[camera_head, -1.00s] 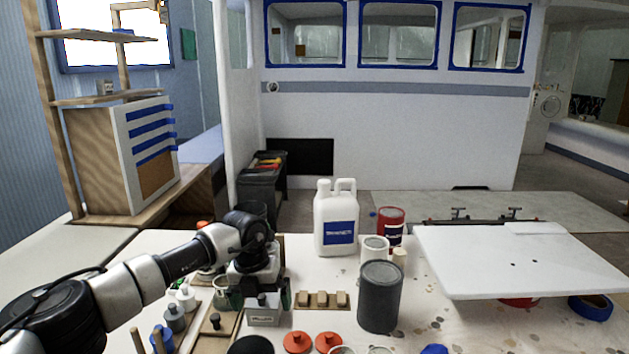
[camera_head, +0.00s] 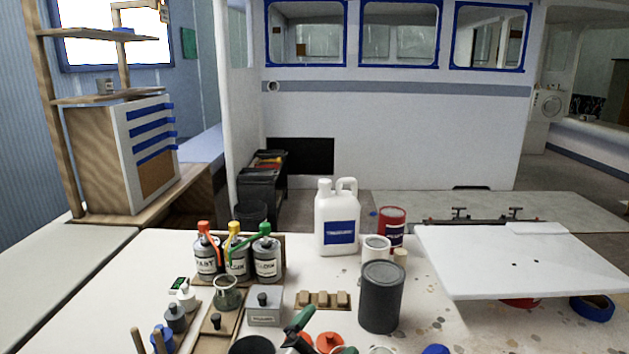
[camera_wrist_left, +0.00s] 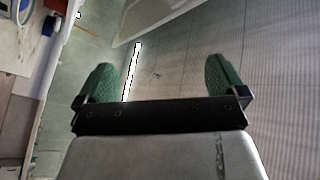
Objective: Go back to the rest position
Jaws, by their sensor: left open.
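My left gripper (camera_head: 322,335) shows at the bottom edge of the head view, with green finger pads, partly cut off by the frame. In the left wrist view the gripper (camera_wrist_left: 162,78) has its two green pads wide apart. My right gripper is in neither view.
Bottles with red, yellow and green tops (camera_head: 236,260) stand at the table's left. A glass jar (camera_head: 227,293), grey box (camera_head: 264,310), dark grey can (camera_head: 381,297), white jug (camera_head: 337,222) and red can (camera_head: 391,228) stand nearby. A white panel (camera_head: 520,262) lies right.

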